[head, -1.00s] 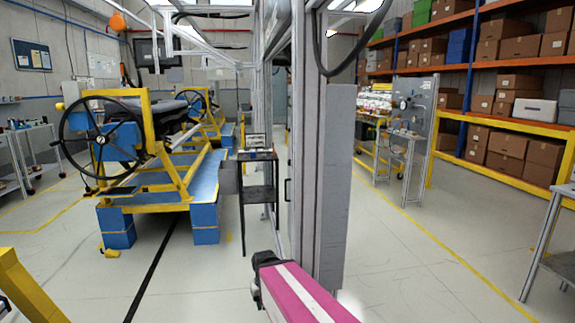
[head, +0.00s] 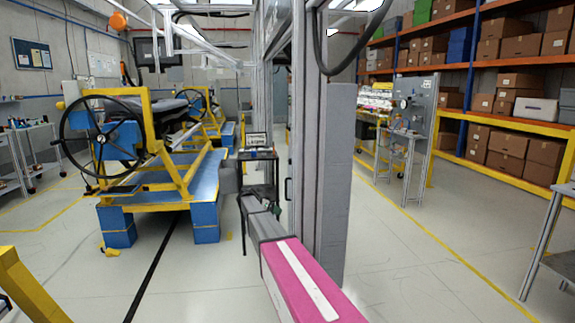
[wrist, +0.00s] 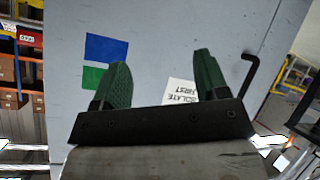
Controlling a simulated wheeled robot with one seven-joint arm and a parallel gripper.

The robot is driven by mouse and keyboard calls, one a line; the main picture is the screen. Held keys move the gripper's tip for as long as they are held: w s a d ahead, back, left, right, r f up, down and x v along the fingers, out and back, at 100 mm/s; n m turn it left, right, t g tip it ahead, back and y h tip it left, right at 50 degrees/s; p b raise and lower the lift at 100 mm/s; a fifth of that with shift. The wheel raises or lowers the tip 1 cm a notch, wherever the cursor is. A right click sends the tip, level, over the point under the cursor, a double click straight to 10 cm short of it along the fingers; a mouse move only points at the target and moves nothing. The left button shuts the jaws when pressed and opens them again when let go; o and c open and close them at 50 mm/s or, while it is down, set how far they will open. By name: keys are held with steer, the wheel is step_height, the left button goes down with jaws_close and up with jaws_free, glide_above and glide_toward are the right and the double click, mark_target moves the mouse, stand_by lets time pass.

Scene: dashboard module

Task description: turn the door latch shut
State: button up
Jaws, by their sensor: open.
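In the wrist view a flat grey panel (wrist: 180,35) fills most of the picture, tilted in the frame. A black bent bar (wrist: 250,75), which looks like the latch handle, stands out near the panel's right edge. My gripper (wrist: 162,62) has two green fingers, apart, with nothing between them. The bar is to the right of the right finger, outside the jaws, and no contact shows. In the head view my gripper (head: 276,208) is small and partly hidden by my arm, beside the grey upright frame (head: 305,150). The latch cannot be made out clearly there.
A blue-green sticker (wrist: 105,60) and a white printed label (wrist: 180,92) are on the panel. A dark stand (head: 258,175) is behind my arm in the head view. A blue and yellow rig (head: 165,185) stands left. Open floor (head: 420,270) lies right.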

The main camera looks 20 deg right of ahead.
steer(key=w+d+r+m+h, duration=0.2)
steer(key=w+r+m, duration=0.1)
steer(key=w+r, duration=0.4)
steer(key=w+d+r+m+g+h, duration=0.1)
steer(key=w+d+r+m+h, duration=0.15)
steer(key=w+r, duration=0.45)
steer(key=w+d+r+m+h, duration=0.15)
steer(key=w+r+m, duration=0.25)
steer(key=w, duration=0.7)
steer(key=shift+h, duration=0.3)
steer(key=d, duration=0.3)
steer(key=s+d, duration=0.1)
steer(key=d, duration=0.5)
steer(key=shift+s, duration=0.2)
steer(key=shift+d, duration=0.1)
steer(key=c, duration=0.9)
